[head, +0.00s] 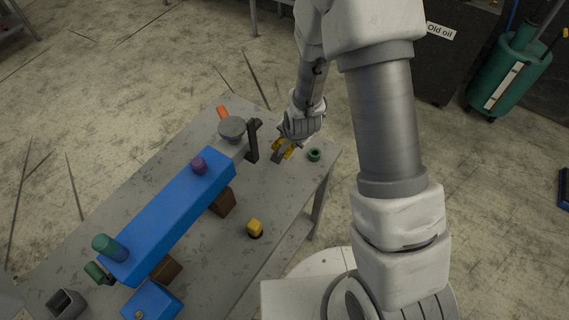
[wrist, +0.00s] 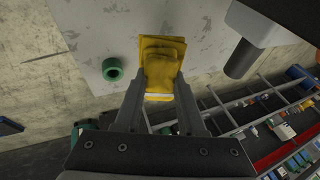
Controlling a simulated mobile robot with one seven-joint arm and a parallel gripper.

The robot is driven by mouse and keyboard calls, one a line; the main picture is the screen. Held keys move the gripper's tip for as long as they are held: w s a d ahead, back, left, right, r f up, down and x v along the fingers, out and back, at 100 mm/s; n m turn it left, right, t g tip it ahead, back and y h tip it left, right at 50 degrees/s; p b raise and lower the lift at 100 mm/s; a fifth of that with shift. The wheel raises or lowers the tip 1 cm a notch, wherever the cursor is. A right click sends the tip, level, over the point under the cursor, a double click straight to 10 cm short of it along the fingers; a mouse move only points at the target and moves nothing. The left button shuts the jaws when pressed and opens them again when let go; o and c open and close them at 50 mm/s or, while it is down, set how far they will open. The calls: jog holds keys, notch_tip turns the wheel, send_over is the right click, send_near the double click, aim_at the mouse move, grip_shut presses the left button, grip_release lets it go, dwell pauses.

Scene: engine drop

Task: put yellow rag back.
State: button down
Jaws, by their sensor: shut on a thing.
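The yellow rag (wrist: 161,68) is a folded cloth between the fingers of my gripper (wrist: 160,105) in the wrist view. In the head view the rag (head: 288,152) shows only in part, at the far right end of the grey table, with my gripper (head: 281,149) over it. My gripper is shut on the rag. My arm and wrist hide some of it in the head view. I cannot tell whether the rag touches the tabletop.
On the table (head: 285,205) a green ring (head: 314,155) lies just right of the rag. A blue engine-like block (head: 180,210) with a dark upright post (head: 252,142) stands to the left. The tabletop between is clear.

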jog(key=s+a+r+g, duration=0.25)
jog(key=s+g, duration=0.35)
jog(key=s, duration=0.4)
jog(key=shift+n+h, duration=0.4)
jog(key=shift+s+d+f+b, duration=0.1)
jog(key=shift+f+b, duration=1.5)
jog(key=shift+f, duration=0.55)
jog(key=shift+s+d+f+b, duration=0.1)
jog(key=shift+f+b, duration=1.45)
jog(key=shift+f, duration=0.6)
jog(key=shift+f+b, duration=0.6)
jog(key=shift+f, duration=0.05)
jog(key=shift+c, duration=2.1)
grip_release()
jog(key=shift+r, duration=0.1)
notch_tip(320, 180, up, 17)
jog(key=p, duration=0.1)
jog(key=shift+r, duration=0.2)
